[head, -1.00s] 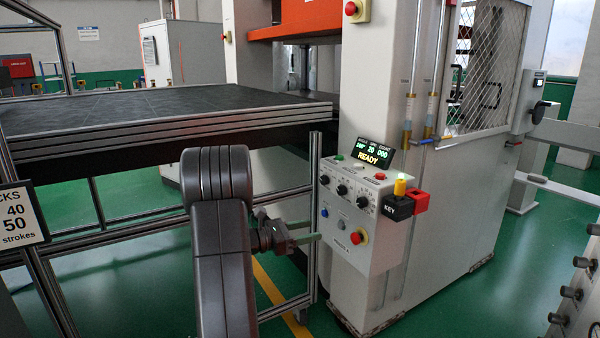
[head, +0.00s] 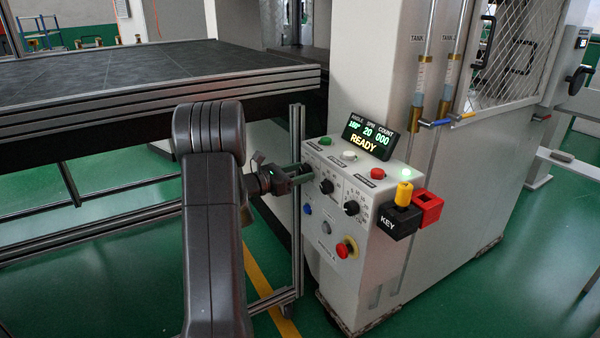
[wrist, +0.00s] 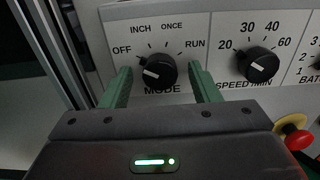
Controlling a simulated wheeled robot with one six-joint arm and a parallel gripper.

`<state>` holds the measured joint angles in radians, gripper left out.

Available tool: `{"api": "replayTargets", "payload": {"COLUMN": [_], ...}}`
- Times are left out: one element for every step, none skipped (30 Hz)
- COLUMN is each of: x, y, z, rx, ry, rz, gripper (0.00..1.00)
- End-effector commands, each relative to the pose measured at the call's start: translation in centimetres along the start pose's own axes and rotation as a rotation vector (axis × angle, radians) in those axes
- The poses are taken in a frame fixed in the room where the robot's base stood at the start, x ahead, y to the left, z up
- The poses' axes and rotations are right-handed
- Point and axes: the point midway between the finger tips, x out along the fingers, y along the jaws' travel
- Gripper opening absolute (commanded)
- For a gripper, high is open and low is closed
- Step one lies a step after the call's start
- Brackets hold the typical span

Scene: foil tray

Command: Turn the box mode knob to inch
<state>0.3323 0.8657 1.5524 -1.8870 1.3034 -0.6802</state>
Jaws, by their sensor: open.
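In the wrist view, the black MODE knob (wrist: 158,72) sits on the white control panel with OFF, INCH, ONCE and RUN printed around it. Its white mark lies on the left side and points toward OFF. My gripper (wrist: 160,72) is open, with one green finger left of the knob and one right of it. Both fingers appear apart from the knob. In the head view, my gripper (head: 304,174) is at the upper left of the control box (head: 335,275) and hides the MODE knob.
The SPEED knob (wrist: 258,65) is right of the MODE knob, and a red emergency button (head: 347,248) is lower down. A lit display (head: 368,138) reads READY. A black KEY block (head: 402,222) and red block (head: 428,207) stick out at right. A metal frame post (head: 297,230) stands close left.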

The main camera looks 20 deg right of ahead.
Motion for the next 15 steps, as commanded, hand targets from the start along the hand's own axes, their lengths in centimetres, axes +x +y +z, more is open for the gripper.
{"api": "replayTargets", "payload": {"x": [0.22, 0.29, 0.35, 0.37, 0.37, 0.36, 0.36, 0.35, 0.35, 0.34, 0.34, 0.34, 0.34, 0.33, 0.33], "y": [-0.01, 0.00, 0.00, 0.00, 0.00, 0.00, 0.00, 0.00, 0.00, 0.00, 0.00, 0.00, -0.01, -0.01, -0.01], "z": [0.00, 0.00, -0.01, -0.01, -0.01, -0.01, -0.02, -0.02, -0.02, -0.02, -0.02, -0.02, -0.02, -0.03, -0.02], "rx": [0.000, 0.000, 0.000, 0.000, 0.000, 0.000, 0.000, 0.000, 0.000, 0.000, 0.000, 0.000, 0.000, 0.000, 0.000], "ry": [0.000, 0.000, 0.000, 0.000, 0.000, 0.000, 0.000, 0.000, 0.000, 0.000, 0.000, 0.000, 0.000, 0.000, 0.000], "rz": [-0.001, 0.000, 0.000, 0.000, 0.000, 0.000, 0.000, 0.000, 0.000, 0.000, 0.000, 0.000, 0.000, 0.000, 0.000], "gripper": [0.56, 0.56, 0.56, 0.56, 0.56, 0.56, 0.56, 0.56, 0.56, 0.52, 0.46, 0.38, 0.32, 0.26, 0.19]}}
